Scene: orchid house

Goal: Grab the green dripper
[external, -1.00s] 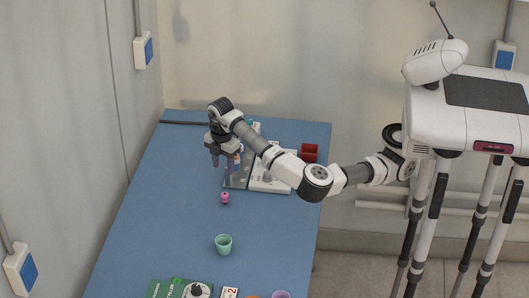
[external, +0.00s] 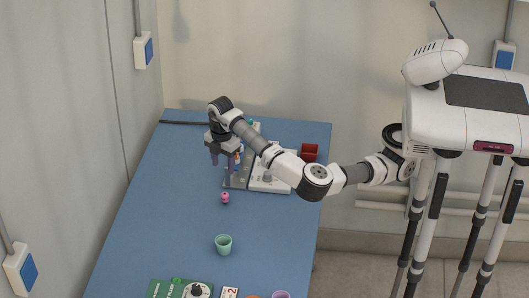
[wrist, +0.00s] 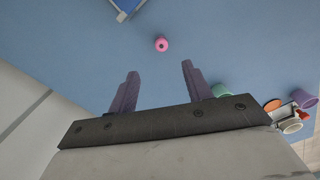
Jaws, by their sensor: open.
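A small teal-green top (external: 251,121) shows behind my arm at the far end of the blue table; it may be the green dripper, but it is too small and hidden to be sure. My gripper (external: 222,165) is open and empty, pointing down above the table, left of the grey rack (external: 237,181). In the wrist view my gripper (wrist: 159,70) has its two fingers apart with nothing between them. A small pink piece (external: 225,198) stands on the table near the rack; it also shows beyond the fingertips in the wrist view (wrist: 161,44).
A green cup (external: 223,245) stands on the table, also in the wrist view (wrist: 220,89). A white device (external: 268,182) and a dark red box (external: 309,152) are right of the rack. A green box (external: 165,289) and a purple cup (external: 281,295) are at the front. The table's left side is clear.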

